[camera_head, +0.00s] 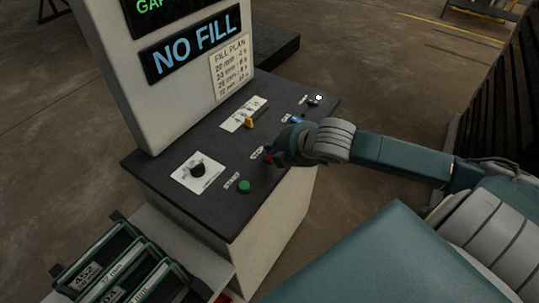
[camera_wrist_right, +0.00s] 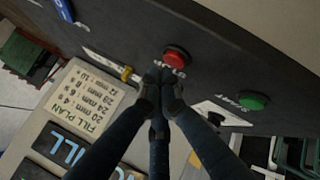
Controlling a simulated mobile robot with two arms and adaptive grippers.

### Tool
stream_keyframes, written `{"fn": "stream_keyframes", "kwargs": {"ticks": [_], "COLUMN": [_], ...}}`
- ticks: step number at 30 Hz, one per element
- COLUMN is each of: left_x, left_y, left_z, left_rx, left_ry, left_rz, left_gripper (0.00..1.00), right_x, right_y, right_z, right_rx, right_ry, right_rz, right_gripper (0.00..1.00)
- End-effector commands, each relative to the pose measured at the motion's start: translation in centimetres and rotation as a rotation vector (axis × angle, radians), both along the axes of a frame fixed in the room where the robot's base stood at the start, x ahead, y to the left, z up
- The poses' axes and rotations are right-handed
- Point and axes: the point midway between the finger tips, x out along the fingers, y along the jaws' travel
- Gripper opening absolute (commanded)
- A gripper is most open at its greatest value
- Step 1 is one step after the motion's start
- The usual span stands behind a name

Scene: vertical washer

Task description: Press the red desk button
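The red button (camera_head: 267,158) sits on the dark top of the desk, between the green START button and the blue button; my right gripper partly hides it in the head view. In the wrist view the red button (camera_wrist_right: 176,56) shows whole, with a STOP label beside it. My right gripper (camera_head: 277,158) is over the desk right at the red button. In the wrist view its fingertips (camera_wrist_right: 161,77) are together and empty, just short of the button in the picture; I cannot tell whether they touch the desk. My left gripper is out of view.
The desk top (camera_head: 215,205) also carries a green START button (camera_head: 244,186), a black knob (camera_head: 197,170), a yellow switch (camera_head: 249,122) and a blue button (camera_head: 297,120). A display panel reading NO FILL (camera_head: 196,46) rises behind. Labelled bins (camera_head: 88,270) stand at lower left.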

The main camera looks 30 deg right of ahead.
Motion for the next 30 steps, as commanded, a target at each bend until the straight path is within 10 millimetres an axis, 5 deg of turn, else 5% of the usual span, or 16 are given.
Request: {"fn": "stream_keyframes", "kwargs": {"ticks": [30], "left_x": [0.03], "left_y": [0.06], "left_z": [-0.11], "left_rx": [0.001], "left_ry": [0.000], "left_rz": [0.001], "left_gripper": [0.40], "right_x": [-0.03], "right_y": [0.02], "right_z": [-1.00], "right_rx": [0.000], "right_ry": [0.001], "right_rz": [0.000], "right_gripper": [0.00]}}
